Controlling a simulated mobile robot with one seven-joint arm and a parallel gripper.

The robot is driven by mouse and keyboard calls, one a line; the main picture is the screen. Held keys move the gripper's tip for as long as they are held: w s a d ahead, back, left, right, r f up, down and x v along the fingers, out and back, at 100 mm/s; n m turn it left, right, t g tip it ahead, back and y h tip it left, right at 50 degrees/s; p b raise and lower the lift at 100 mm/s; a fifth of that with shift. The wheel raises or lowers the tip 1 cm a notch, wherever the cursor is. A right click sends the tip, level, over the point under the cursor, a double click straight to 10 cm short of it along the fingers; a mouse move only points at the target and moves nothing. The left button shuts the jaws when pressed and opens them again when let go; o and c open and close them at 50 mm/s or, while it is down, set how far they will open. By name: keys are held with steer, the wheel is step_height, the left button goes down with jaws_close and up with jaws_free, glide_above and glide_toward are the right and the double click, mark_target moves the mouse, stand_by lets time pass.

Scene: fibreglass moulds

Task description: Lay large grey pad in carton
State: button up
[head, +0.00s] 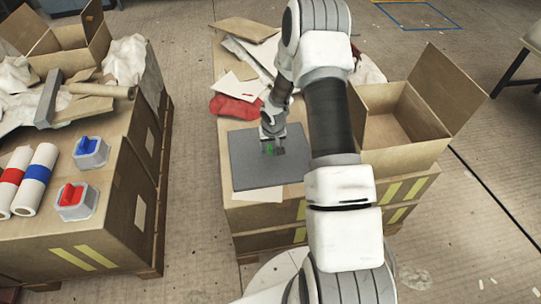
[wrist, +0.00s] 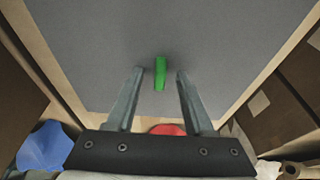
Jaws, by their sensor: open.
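The large grey pad (head: 250,172) lies flat on the cardboard-topped stack in the middle of the head view. It fills much of the wrist view (wrist: 225,45). A small green piece (wrist: 160,74) stands near the middle of the pad. My gripper (head: 273,149) points down over the pad. In the wrist view my gripper (wrist: 160,73) is open, one finger on each side of the green piece, with gaps showing. I cannot tell whether the fingertips touch the pad. An open carton (head: 408,148) stands right of my arm, its visible inside empty; my arm hides its left part.
Red cloth (head: 236,106) and loose sheets (head: 240,86) lie behind the pad. A second open carton (head: 68,62) stands at the back left. The left stack holds rolls (head: 36,178) and blue- and red-topped blocks (head: 77,200). A floor gap separates the stacks.

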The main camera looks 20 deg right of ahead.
jaws_close()
steer(key=shift+r, duration=0.15)
stand_by(0.4)
